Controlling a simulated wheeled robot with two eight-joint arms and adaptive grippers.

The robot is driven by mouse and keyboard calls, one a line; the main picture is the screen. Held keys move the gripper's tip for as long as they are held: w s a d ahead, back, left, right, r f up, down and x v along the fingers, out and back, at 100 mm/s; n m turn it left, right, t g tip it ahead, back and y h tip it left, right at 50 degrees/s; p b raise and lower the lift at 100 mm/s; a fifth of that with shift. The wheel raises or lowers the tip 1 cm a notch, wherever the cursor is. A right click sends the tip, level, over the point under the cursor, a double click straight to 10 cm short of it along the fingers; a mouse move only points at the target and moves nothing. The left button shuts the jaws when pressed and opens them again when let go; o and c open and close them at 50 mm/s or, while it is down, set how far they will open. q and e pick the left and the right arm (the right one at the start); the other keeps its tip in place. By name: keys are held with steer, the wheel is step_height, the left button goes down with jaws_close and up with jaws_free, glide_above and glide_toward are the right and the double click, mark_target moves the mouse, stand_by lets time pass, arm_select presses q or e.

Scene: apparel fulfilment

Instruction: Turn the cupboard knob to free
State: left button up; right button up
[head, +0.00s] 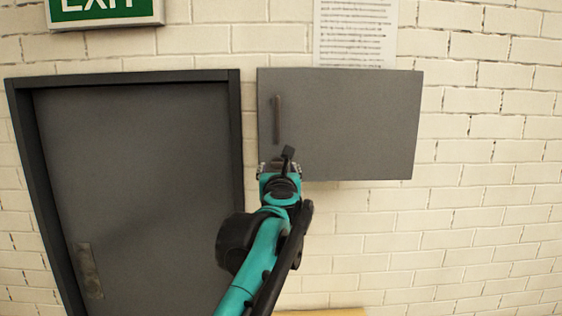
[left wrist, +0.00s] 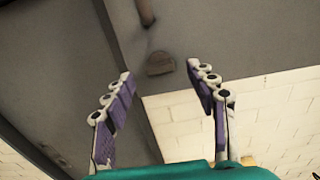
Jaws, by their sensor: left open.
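The grey wall cupboard (head: 350,125) is closed, with a vertical bar handle (head: 277,118) on the left of its door. In the left wrist view, the small dark knob (left wrist: 160,64) sits on the cupboard door near its lower edge, below the end of the handle (left wrist: 146,10). My right gripper is not in view.
A dark grey door (head: 140,180) with a frame and a handle plate (head: 89,270) stands left of the cupboard. A green exit sign (head: 105,10) and a printed sheet (head: 355,35) hang above. The brick wall (head: 480,220) right of and below the cupboard is clear.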

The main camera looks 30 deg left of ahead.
mark_target(278, 165)
arm_select(q)
steer(key=x, duration=0.4)
steer(key=shift+s, duration=0.1)
steer(key=shift+c, duration=0.3)
steer(key=c, duration=1.1)
